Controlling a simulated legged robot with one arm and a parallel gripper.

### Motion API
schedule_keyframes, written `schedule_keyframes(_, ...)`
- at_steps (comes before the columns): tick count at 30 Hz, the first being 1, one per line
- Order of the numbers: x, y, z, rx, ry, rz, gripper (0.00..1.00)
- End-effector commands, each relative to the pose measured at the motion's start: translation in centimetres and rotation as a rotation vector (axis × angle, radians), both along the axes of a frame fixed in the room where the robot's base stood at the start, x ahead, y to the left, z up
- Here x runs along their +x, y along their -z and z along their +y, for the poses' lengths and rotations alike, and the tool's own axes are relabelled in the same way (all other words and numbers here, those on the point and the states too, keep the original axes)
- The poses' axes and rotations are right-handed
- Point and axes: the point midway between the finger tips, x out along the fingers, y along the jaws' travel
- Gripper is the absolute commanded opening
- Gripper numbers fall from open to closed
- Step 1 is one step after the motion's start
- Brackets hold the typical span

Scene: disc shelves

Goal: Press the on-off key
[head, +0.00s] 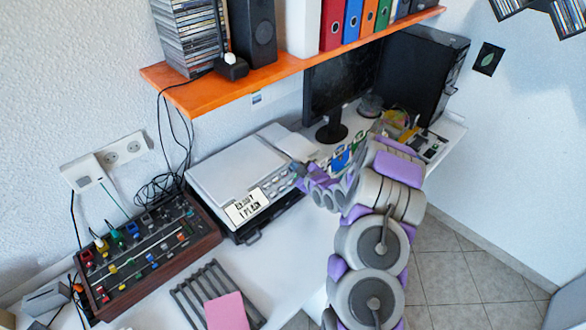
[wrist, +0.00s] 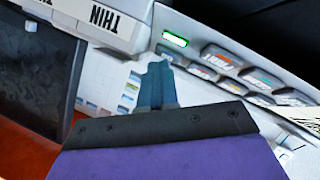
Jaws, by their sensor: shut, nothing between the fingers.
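A white and grey printer (head: 235,160) stands on the white desk in the head view. Its front panel carries a row of grey keys (head: 278,183). In the wrist view the panel shows a small lit green display (wrist: 175,39) and several grey keys (wrist: 222,56) with coloured lettering. The lettering is too blurred to tell which is the on-off key. My gripper (head: 300,170) is at the right end of the printer's front. In the wrist view my gripper (wrist: 157,68) is shut and empty, its tips just below the display, left of the grey keys. Contact cannot be told.
A mixer box (head: 145,255) with coloured knobs stands left of the printer. A grey rack (head: 205,290) and a pink pad (head: 227,311) lie in front. A monitor (head: 340,85) stands behind right. An orange shelf (head: 280,62) overhangs the desk. The desk front is partly clear.

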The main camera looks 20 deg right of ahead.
Motion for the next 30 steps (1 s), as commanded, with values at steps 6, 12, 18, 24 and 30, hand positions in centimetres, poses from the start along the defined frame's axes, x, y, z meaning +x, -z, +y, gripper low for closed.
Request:
schedule_keyframes(6, 0.1, 0.2, 0.1, 0.0, 0.0, 0.0, 0.0)
schedule_keyframes(12, 0.1, 0.1, 0.0, 0.0, 0.0, 0.0, 0.0)
schedule_keyframes(18, -0.3, -0.7, -0.1, 0.0, 0.001, -0.001, 0.0)
schedule_keyframes(24, -0.7, -1.4, -0.3, -0.001, 0.0, 0.0, 0.0)
schedule_keyframes(30, -0.7, -1.4, -0.3, 0.0, 0.0, 0.0, 0.0)
